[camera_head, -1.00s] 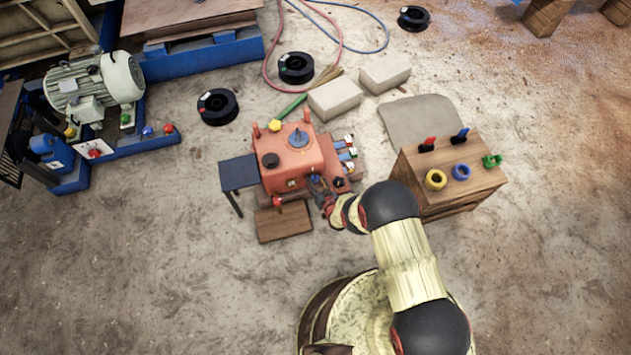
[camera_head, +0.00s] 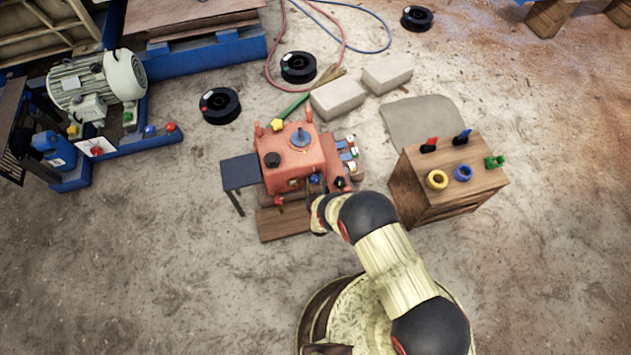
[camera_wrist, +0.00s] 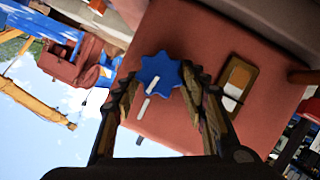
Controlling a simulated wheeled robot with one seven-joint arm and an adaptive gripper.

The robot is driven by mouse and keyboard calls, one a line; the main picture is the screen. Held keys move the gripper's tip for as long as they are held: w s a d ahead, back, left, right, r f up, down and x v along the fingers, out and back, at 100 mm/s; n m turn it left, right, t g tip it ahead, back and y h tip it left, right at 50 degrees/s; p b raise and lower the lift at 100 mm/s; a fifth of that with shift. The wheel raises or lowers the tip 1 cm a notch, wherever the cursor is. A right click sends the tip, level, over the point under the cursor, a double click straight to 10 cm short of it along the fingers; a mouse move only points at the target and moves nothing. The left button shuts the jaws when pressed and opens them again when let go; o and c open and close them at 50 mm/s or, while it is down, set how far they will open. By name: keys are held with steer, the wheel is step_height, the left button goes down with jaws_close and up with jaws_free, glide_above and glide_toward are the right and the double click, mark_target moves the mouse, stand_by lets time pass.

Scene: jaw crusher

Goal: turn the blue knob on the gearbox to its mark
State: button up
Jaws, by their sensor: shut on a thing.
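The orange-red gearbox (camera_head: 290,158) stands in the middle of the head view, and its face fills much of the wrist view (camera_wrist: 240,125). The blue star-shaped knob (camera_wrist: 160,72) is on that face; it also shows small in the head view (camera_head: 315,179). My gripper (camera_wrist: 163,80) is shut on the blue knob, one finger at each side. A white line on the knob points down and slightly left. A white mark (camera_wrist: 143,108) on the face lies just below, roughly in line with it. In the head view my wrist largely hides the gripper.
A yellow star knob (camera_head: 277,125), a black knob (camera_head: 272,160) and a red knob (camera_head: 278,201) are also on or near the gearbox. A dark side table (camera_head: 240,171) stands left. A wooden cabinet (camera_head: 450,205) with coloured parts stands right. Open floor lies at front left.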

steer(key=shift+a+f+n, duration=0.1)
steer(key=shift+n, duration=0.3)
steer(key=shift+h, duration=0.3)
steer(key=o, duration=1.1)
steer(key=shift+o, duration=0.2)
steer(key=shift+s, duration=0.1)
steer(key=v, duration=1.2)
steer(key=shift+f, duration=0.2)
